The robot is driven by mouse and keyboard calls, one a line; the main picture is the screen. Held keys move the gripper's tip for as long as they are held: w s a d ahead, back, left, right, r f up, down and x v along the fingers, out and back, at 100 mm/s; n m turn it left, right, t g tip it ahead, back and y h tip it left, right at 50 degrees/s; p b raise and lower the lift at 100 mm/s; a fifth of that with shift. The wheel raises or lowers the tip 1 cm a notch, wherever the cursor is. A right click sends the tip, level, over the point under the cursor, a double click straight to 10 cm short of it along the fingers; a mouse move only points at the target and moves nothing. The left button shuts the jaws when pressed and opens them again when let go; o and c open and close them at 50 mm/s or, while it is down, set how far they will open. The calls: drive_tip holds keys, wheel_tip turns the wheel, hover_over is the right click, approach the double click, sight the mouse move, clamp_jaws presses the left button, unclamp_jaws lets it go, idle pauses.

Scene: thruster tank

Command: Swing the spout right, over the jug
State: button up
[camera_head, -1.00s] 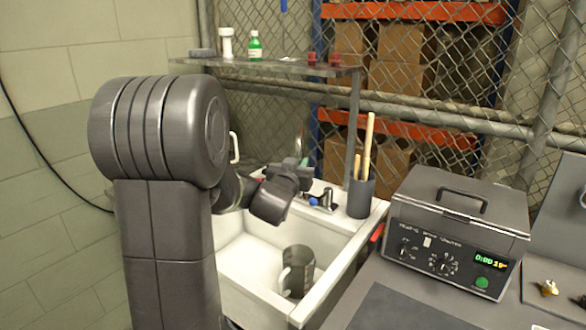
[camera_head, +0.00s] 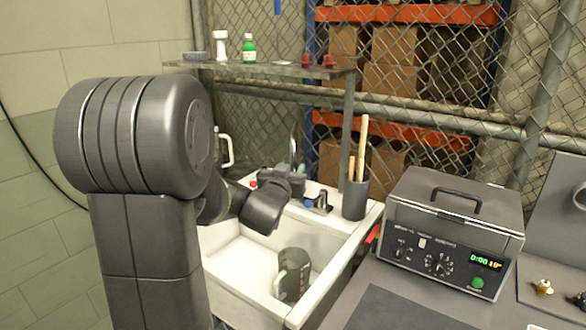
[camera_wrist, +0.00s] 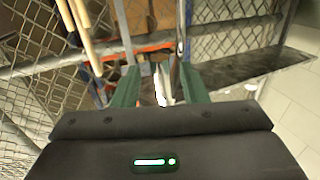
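A grey-green jug (camera_head: 293,272) with a pale handle stands upright in the white sink in the head view. A thin upright piece of metal (camera_head: 295,144), apparently the spout, shows behind my gripper (camera_head: 291,168); the gripper and arm hide its base. In the wrist view my gripper (camera_wrist: 160,82) has its two green fingers well apart. A slim pale piece (camera_wrist: 161,84), likely the spout, shows between them; contact cannot be told. The jug is out of the wrist view.
The sink (camera_head: 240,268) has tap knobs (camera_head: 320,201) with blue and red marks at its back. A dark cup with wooden handles (camera_head: 355,198) stands on its right rear corner. A shelf (camera_head: 270,69) hangs above. A grey box machine (camera_head: 455,225) stands right.

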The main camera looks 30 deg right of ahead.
drive_tip(key=v, duration=1.1)
drive_tip(key=shift+b, duration=0.4)
drive_tip(key=p+x, duration=0.1)
drive_tip(key=x, duration=1.1)
drive_tip(key=shift+x, duration=0.75)
drive_tip(key=shift+a, duration=0.1)
